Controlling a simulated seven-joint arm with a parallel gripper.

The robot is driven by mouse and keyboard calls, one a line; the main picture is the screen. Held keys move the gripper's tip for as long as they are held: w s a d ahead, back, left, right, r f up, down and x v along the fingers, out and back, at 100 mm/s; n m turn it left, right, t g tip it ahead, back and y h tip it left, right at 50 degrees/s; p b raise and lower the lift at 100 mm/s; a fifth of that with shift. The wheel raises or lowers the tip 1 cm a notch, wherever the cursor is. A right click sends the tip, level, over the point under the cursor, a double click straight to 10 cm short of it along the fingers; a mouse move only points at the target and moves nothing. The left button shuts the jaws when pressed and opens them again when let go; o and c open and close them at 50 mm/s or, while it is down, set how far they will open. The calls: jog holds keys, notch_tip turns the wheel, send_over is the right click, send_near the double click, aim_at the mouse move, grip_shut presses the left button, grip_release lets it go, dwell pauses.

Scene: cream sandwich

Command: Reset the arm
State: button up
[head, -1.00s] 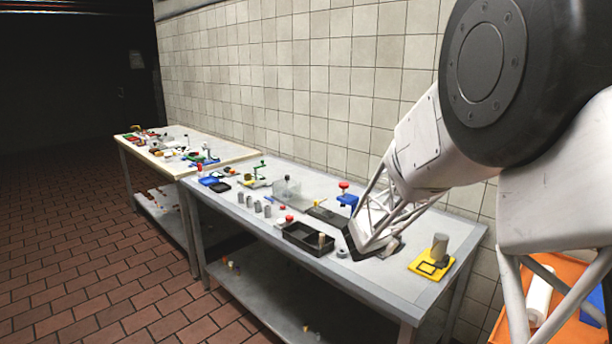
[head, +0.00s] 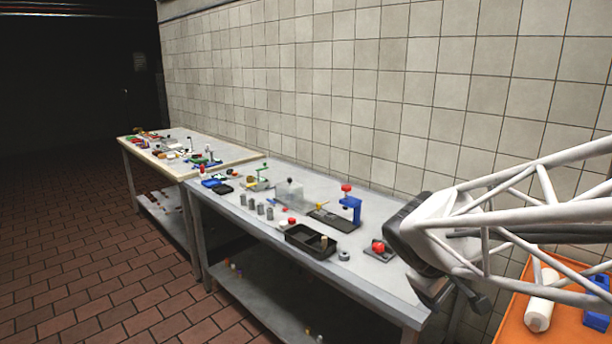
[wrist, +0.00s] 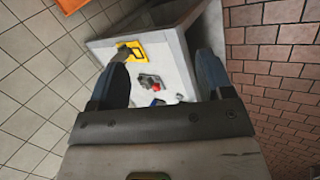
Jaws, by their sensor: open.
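My gripper (head: 456,297) hangs over the right end of the near steel table (head: 400,297) in the head view. The wrist view shows its two dark fingers spread wide, with nothing held between my gripper's tips (wrist: 163,56). The table end (wrist: 172,62) lies below and beyond the fingers in that view. A yellow plate (wrist: 138,50) with a grey cylinder (wrist: 124,54) sits near the left finger; my arm hides it in the head view.
A red-knobbed part on a dark base (head: 378,250), a blue stand with a red top (head: 350,205) and a black tray (head: 300,240) are on the table. An orange surface (head: 515,320) holding a white roll (head: 541,303) is at the right. The tiled wall runs behind.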

jog(key=s+a+m+y, duration=0.2)
jog(key=s+a+m, duration=0.1)
jog(key=s, duration=0.4)
jog(key=s+a+m+y, duration=0.3)
jog(key=s+a, duration=0.1)
jog(key=s, duration=0.4)
jog(key=shift+s+a, duration=0.15)
jog(key=shift+s, duration=0.05)
